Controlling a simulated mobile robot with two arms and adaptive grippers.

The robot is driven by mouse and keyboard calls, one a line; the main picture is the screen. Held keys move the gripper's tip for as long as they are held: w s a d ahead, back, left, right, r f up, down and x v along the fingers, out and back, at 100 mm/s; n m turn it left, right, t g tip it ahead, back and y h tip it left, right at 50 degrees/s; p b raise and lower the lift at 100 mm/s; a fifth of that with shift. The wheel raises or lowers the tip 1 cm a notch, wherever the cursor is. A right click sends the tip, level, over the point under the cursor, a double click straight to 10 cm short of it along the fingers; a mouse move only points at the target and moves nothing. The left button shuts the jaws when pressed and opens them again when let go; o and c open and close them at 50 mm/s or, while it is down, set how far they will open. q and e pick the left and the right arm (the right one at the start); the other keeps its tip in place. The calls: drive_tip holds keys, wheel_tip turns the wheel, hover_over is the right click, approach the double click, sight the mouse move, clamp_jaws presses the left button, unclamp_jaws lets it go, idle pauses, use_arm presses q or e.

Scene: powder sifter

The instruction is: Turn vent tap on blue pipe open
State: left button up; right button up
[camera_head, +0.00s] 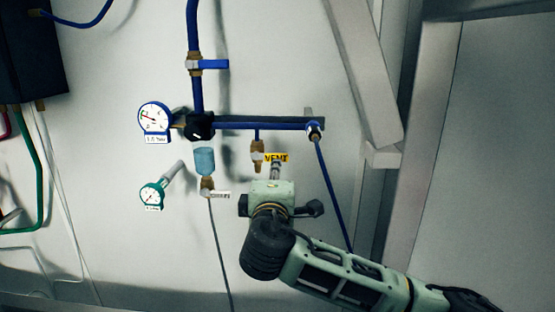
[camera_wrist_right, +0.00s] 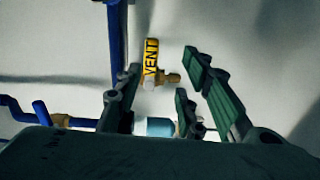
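The vent tap (camera_head: 258,155) is a small brass fitting hanging below the horizontal blue pipe (camera_head: 270,126), with a yellow VENT label (camera_head: 277,157) beside it. In the right wrist view, the yellow VENT handle (camera_wrist_right: 151,57) and its brass body (camera_wrist_right: 172,78) show between and beyond my fingertips. My right gripper (camera_head: 275,170) is just below and right of the tap in the head view. In the wrist view the right gripper (camera_wrist_right: 162,64) is open, with its fingers wide apart. Contact with the handle cannot be told. My left gripper is not in view.
A white gauge (camera_head: 154,117), a black knob (camera_head: 200,125) and a light-blue bowl (camera_head: 205,161) are left of the tap. A green-rimmed gauge (camera_head: 152,194) is lower left. A blue-handled valve (camera_head: 209,65) is above. Grey frame beams (camera_head: 411,160) stand at right.

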sight(278, 158)
drive_tip(key=w+p, duration=0.1)
drive_tip(key=w, duration=0.2)
drive_tip(key=w+r+p, duration=0.1)
drive_tip(key=w+p, duration=0.1)
drive_tip(key=w, duration=0.1)
drive_tip(key=shift+w+d+r, duration=0.15)
drive_tip(key=shift+w+r, duration=0.05)
drive_tip(key=shift+w, duration=0.05)
drive_tip(key=shift+w+f, duration=0.1)
drive_tip(key=shift+w, duration=0.6)
clamp_jaws()
